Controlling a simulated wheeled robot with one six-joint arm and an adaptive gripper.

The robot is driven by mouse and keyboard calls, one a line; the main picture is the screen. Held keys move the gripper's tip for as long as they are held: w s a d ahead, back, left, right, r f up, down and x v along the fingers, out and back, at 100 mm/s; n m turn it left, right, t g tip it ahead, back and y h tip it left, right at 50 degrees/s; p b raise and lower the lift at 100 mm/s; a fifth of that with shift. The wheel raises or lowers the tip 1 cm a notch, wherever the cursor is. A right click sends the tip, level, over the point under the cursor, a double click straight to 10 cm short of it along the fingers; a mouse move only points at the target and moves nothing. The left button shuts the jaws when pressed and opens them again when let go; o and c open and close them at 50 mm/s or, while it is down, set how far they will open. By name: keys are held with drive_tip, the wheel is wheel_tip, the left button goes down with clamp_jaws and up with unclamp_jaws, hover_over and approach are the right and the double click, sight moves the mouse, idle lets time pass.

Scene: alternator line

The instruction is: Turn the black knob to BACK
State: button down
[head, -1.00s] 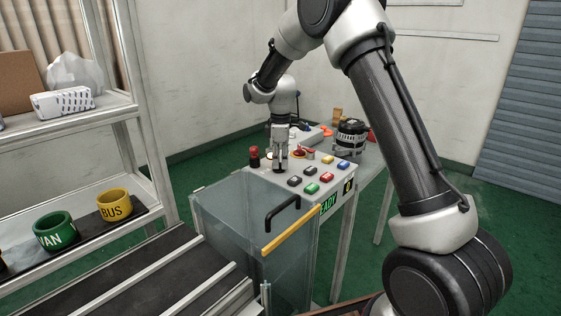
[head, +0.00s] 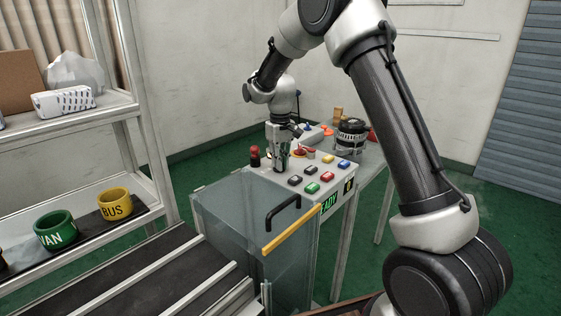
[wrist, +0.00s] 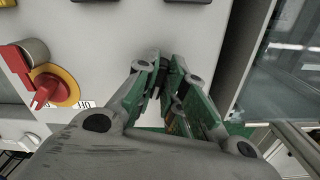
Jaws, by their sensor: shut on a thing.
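My gripper (head: 282,168) points down at the near left part of the grey control box top (head: 325,178). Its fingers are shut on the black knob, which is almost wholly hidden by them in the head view.
A red rotary switch on a yellow plate (wrist: 50,88) sits beside my gripper. A red-topped post (head: 254,157) stands at the box's left corner. Several coloured buttons (head: 328,176) lie to the right. A clear guard (head: 235,225) with a yellow bar (head: 283,238) is in front; an alternator (head: 351,137) stands behind.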

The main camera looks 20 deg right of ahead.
drive_tip(key=m, duration=0.5)
drive_tip(key=shift+a+m, duration=0.15)
drive_tip(key=shift+m, duration=0.15)
idle(0.4)
drive_tip(key=c, duration=1.5)
unclamp_jaws()
wheel_tip(320, 180, up, 12)
